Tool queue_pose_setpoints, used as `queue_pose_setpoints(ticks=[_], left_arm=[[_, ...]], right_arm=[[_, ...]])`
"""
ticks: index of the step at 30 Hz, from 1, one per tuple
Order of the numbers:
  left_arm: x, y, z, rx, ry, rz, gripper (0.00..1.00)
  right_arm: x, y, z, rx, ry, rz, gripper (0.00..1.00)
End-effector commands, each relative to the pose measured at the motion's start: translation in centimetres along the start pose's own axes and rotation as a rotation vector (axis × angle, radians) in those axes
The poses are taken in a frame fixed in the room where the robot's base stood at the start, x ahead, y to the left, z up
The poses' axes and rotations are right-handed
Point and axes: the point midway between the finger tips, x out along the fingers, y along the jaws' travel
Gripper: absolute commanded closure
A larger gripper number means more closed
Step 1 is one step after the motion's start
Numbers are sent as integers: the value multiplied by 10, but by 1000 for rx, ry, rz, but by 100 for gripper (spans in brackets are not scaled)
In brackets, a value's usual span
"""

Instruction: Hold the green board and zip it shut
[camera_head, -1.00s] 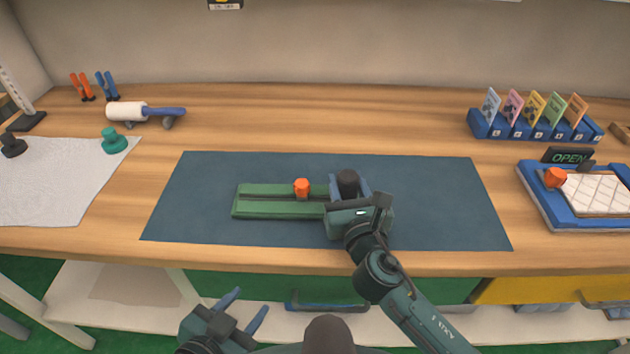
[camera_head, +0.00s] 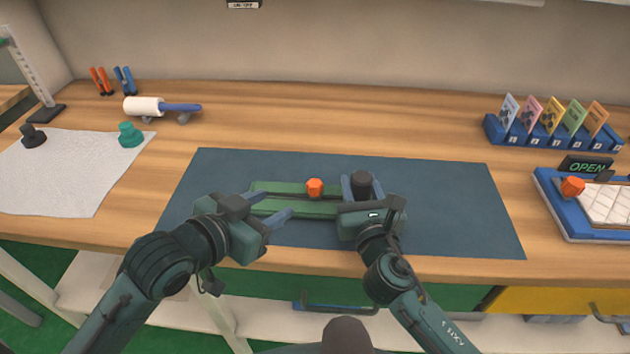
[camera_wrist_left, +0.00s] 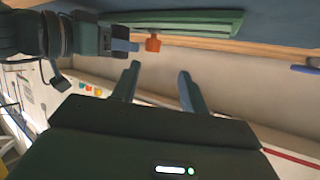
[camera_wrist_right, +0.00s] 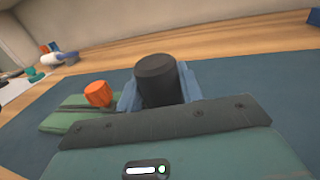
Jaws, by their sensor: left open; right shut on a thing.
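The green board (camera_head: 290,188) lies on the dark blue mat (camera_head: 450,215), with a slot along its length and an orange knob (camera_head: 314,187) at the slot. A black cylinder (camera_head: 361,181) stands at the board's right part. My right gripper (camera_head: 362,188) is shut on this black cylinder, its blue fingers on either side of it in the right wrist view (camera_wrist_right: 156,82). My left gripper (camera_head: 275,206) is open and empty over the board's left end. The left wrist view shows the board (camera_wrist_left: 190,22) beyond its spread fingers. My right gripper hides the board's right end.
A white sheet (camera_head: 60,175) with a black and a teal knob (camera_head: 131,134) lies at left. A white roller (camera_head: 145,106) is behind. A card rack (camera_head: 555,135) and a blue tray (camera_head: 560,215) are at right. The mat's right part is clear.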

Motion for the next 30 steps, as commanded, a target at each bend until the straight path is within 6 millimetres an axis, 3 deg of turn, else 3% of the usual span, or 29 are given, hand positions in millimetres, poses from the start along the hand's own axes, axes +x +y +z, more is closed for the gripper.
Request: queue_pose_setpoints(ticks=[3,8,21,30], left_arm=[[2,3,-13,-46,-8,42,56],[12,5,-16,-68,-16,61,56],[93,11,-15,-67,-14,61,56],[121,12,-14,-64,-15,61,56]], right_arm=[[0,0,2,2,-3,1,100],[0,0,2,2,-3,1,100],[0,0,2,2,-3,1,100],[0,0,2,2,-3,1,100]])
